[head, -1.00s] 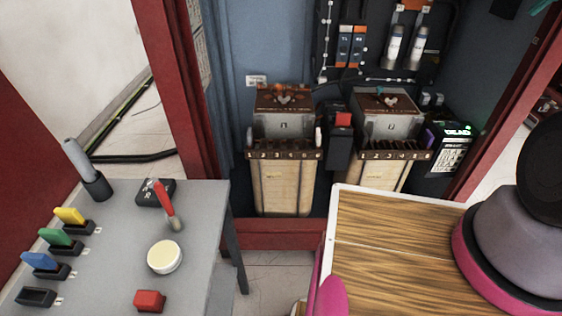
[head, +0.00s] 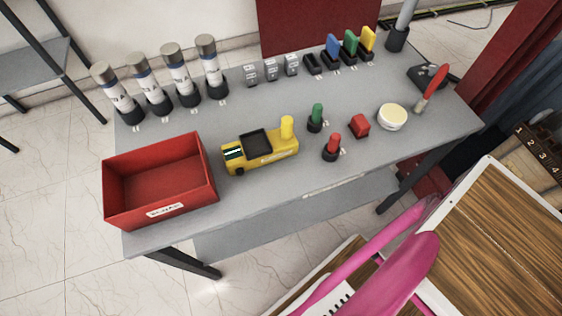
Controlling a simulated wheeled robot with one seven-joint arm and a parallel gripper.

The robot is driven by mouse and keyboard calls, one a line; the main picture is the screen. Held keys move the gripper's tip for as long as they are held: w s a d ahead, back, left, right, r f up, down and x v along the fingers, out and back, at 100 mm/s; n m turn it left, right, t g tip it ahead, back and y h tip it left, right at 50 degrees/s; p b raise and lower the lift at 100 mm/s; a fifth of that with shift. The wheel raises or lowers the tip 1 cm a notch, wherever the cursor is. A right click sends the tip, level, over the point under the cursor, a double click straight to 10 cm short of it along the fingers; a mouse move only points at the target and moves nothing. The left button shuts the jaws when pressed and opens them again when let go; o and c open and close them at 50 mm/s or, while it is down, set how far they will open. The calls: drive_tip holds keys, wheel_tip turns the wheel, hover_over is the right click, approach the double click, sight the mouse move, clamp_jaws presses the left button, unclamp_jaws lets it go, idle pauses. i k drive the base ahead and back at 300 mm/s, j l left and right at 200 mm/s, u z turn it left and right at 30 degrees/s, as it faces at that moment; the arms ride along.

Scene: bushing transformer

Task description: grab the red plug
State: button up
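A red plug (head: 332,146) with a rounded upright top stands near the front edge of the grey table (head: 270,205) in the head view. A matching green plug (head: 316,116) stands just behind it, to the left. A small red block (head: 359,126) lies to its right, apart from it. My gripper is not in view.
A yellow device (head: 262,150) and an open red bin (head: 160,182) stand left of the plug. A round cream-topped pot (head: 391,117) and a red-handled tool (head: 433,84) are to the right. Several cylinders (head: 180,75) line the back left. The table's front edge is clear.

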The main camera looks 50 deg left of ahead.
sight(335, 139)
drive_tip(key=k+u, duration=0.15)
drive_tip(key=u, duration=1.75)
drive_tip(key=k+j+z, duration=0.1)
drive_tip(key=k+j, duration=0.45)
drive_tip(key=j, duration=0.15)
drive_tip(key=k+j, duration=0.55)
drive_tip(key=j, duration=0.15)
drive_tip(key=j+z, duration=0.05)
